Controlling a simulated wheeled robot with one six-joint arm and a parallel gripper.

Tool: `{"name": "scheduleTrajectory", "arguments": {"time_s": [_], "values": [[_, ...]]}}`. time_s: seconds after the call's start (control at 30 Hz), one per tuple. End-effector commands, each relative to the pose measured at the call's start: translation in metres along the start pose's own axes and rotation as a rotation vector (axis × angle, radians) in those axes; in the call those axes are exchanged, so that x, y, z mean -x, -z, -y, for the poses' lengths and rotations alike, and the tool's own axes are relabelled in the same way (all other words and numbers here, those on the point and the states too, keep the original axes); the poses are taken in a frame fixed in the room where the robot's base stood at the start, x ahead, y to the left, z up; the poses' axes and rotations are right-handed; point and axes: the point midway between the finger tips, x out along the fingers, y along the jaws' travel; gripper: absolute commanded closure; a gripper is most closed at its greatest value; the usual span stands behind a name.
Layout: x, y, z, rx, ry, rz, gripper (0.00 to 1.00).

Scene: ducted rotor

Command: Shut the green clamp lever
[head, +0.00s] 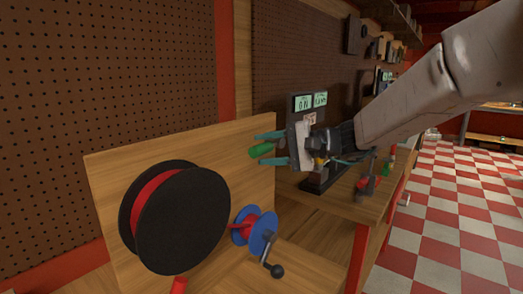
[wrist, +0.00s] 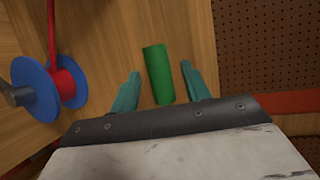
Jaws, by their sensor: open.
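A green cylinder (head: 260,151), which looks like the handle of the green clamp lever, sits in front of the wooden upright panel in the head view. It also shows in the wrist view (wrist: 158,72), where its lower end lies between the two teal fingers and its upper end reaches past their tips. My gripper (head: 271,148) is open, with a gap on each side of the green cylinder in the wrist view (wrist: 161,70). I cannot see how the lever is mounted or tell its exact depth from the fingers.
A large black spool with red line (head: 190,215) stands at the front left. A blue reel with a crank (head: 259,232) is beside it, and also left of the fingers in the wrist view (wrist: 35,88). The wooden panel (head: 110,165) stands close behind. A workbench is at right.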

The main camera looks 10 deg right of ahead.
Motion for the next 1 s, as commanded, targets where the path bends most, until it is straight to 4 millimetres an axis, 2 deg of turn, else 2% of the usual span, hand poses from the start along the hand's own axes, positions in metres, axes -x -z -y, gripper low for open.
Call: {"name": "scheduleTrajectory", "arguments": {"time_s": [0.13, 0.43, 0.47, 0.6, 0.63, 0.83, 1.0], "values": [[-0.014, 0.000, 0.000, 0.000, 0.000, 0.001, 0.53], [-0.018, 0.000, 0.000, 0.001, 0.000, 0.000, 0.53], [-0.018, 0.000, 0.000, 0.001, 0.000, 0.000, 0.56], [-0.018, 0.000, 0.000, 0.001, 0.000, 0.000, 0.95], [-0.017, 0.000, 0.000, 0.001, 0.000, 0.000, 1.00], [-0.019, -0.002, 0.001, -0.005, 0.002, 0.004, 1.00], [-0.029, -0.009, 0.005, -0.038, 0.015, 0.029, 1.00]]}}
